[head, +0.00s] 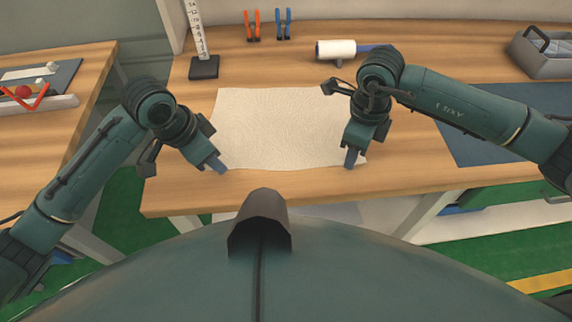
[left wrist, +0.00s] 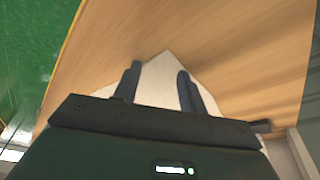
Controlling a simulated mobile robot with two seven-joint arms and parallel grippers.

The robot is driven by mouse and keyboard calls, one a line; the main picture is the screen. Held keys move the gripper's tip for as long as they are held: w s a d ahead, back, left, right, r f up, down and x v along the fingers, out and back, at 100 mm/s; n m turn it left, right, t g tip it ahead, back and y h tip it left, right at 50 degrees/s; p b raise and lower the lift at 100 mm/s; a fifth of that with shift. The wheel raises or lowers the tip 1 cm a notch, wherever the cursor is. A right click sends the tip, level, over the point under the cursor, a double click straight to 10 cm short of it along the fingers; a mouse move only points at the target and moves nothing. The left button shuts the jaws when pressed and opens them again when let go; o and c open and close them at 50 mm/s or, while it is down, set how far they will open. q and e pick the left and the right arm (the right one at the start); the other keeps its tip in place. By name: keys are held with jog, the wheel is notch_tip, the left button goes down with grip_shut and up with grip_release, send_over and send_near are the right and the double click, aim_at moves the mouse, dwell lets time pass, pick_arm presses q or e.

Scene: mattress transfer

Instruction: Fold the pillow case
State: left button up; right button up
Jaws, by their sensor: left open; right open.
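The pillow case (head: 275,125) is a cream, flat cloth spread on the wooden table in the head view. My left gripper (head: 219,168) is at its near left corner, and my right gripper (head: 350,160) is at its near right corner. In the left wrist view, a pale corner of the pillow case (left wrist: 160,72) lies between the two parted fingers of my left gripper (left wrist: 155,76). Both grippers are open. My right arm covers part of the cloth's right edge. I cannot tell whether the fingers touch the cloth.
The wooden table (head: 420,178) has its front edge just before the cloth. A ruler stand (head: 203,66), orange pliers (head: 252,25), blue pliers (head: 284,23) and a white roller (head: 335,49) are at the back. A blue mat (head: 470,145) and a grey bin (head: 545,55) are at right.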

pick_arm(q)
jog(key=shift+f, duration=0.1)
grip_shut()
pick_arm(e)
grip_shut()
dwell(0.4)
pick_arm(q)
jog(key=shift+r, duration=0.2)
pick_arm(e)
jog(key=shift+r, duration=0.2)
